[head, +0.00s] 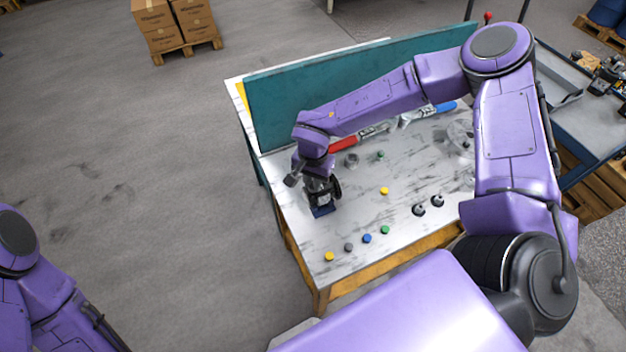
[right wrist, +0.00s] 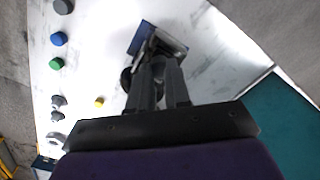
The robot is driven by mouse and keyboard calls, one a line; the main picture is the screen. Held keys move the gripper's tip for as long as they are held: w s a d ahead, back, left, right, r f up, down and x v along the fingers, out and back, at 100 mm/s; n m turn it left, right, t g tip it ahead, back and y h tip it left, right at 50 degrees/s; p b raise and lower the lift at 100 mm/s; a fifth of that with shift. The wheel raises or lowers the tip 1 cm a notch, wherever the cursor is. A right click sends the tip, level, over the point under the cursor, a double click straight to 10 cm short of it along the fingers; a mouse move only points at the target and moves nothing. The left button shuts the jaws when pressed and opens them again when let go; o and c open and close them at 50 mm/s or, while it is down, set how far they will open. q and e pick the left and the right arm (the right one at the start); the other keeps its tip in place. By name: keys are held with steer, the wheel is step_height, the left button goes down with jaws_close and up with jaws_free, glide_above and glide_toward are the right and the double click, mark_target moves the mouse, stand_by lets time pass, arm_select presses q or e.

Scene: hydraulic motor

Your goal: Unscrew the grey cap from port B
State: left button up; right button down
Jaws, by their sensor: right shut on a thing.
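The hydraulic motor, a dark unit on a blue base (head: 323,211), stands near the left end of the white table. My right gripper (head: 320,190) reaches down onto it from above. In the right wrist view, the fingers (right wrist: 160,62) are close together at the motor, beside a grey block and its blue base (right wrist: 143,38). The gripper is shut on the grey cap, which the fingers almost wholly hide. Port B and its lettering cannot be made out. Of my left arm only purple links show at the lower left; its gripper is out of view.
Loose yellow (head: 329,256), grey (head: 348,247), blue (head: 367,238) and green (head: 385,230) caps lie along the table's front edge. Two dark fittings (head: 428,205) stand farther right. A red-handled tool (head: 343,145) lies before the teal back panel (head: 300,95). The middle is fairly clear.

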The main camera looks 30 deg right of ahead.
steer(key=c, duration=1.2)
jaws_free()
steer(key=m, duration=0.5)
steer(key=shift+f+b, duration=0.15)
steer(key=shift+b, duration=0.2)
steer(key=m, duration=0.5)
steer(key=shift+b, duration=0.35)
